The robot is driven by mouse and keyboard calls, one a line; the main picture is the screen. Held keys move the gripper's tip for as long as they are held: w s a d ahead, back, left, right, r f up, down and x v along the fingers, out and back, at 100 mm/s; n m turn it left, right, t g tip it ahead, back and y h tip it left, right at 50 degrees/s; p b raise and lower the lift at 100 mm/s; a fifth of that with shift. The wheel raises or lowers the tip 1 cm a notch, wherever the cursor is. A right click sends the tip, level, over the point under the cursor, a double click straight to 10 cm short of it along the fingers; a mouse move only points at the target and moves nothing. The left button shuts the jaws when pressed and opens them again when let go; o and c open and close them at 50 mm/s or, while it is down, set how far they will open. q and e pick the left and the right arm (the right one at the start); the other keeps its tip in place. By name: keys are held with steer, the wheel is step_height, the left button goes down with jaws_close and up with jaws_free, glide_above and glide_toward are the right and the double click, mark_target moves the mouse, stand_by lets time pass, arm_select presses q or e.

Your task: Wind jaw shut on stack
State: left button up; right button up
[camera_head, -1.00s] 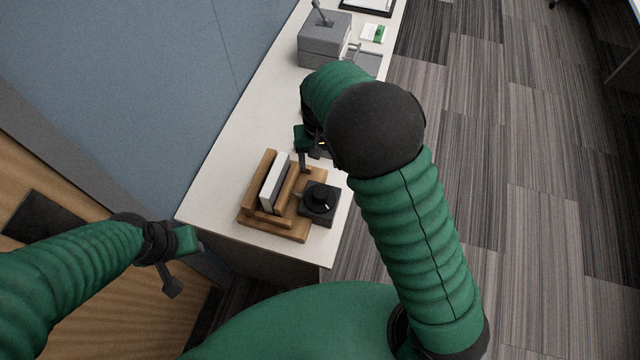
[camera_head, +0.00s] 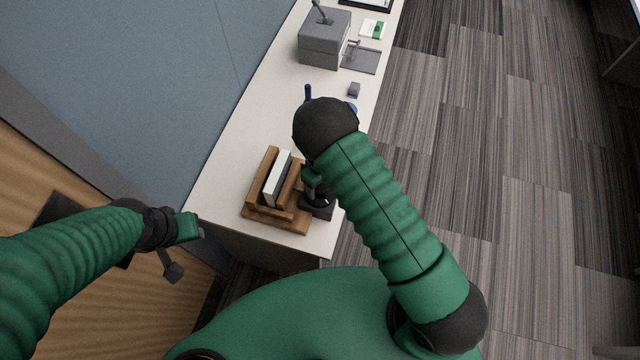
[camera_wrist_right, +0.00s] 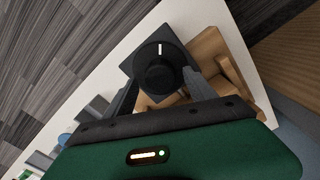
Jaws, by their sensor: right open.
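The wooden vise (camera_head: 262,212) stands at the near end of the white table, with a pale upright stack (camera_head: 278,178) between its wooden walls. A dark block (camera_head: 321,212) sits at its right side. In the right wrist view, a round black knob (camera_wrist_right: 154,76) with a white mark sits on the square dark block (camera_wrist_right: 178,52). My right gripper (camera_head: 316,190) is over the block, open, its fingers (camera_wrist_right: 160,84) on either side of the knob. I cannot tell whether they touch it. My left gripper (camera_head: 184,254) hangs left of the table, away from the vise.
A grey box with a lever (camera_head: 325,40), a grey plate with a small fixture (camera_head: 361,62), a green-and-white card (camera_head: 372,29) and a small grey-blue block (camera_head: 354,89) stand farther along the table. A blue partition (camera_head: 150,90) borders its left side.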

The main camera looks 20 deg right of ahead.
steer(key=shift+f, duration=1.1)
steer(key=c, duration=1.4)
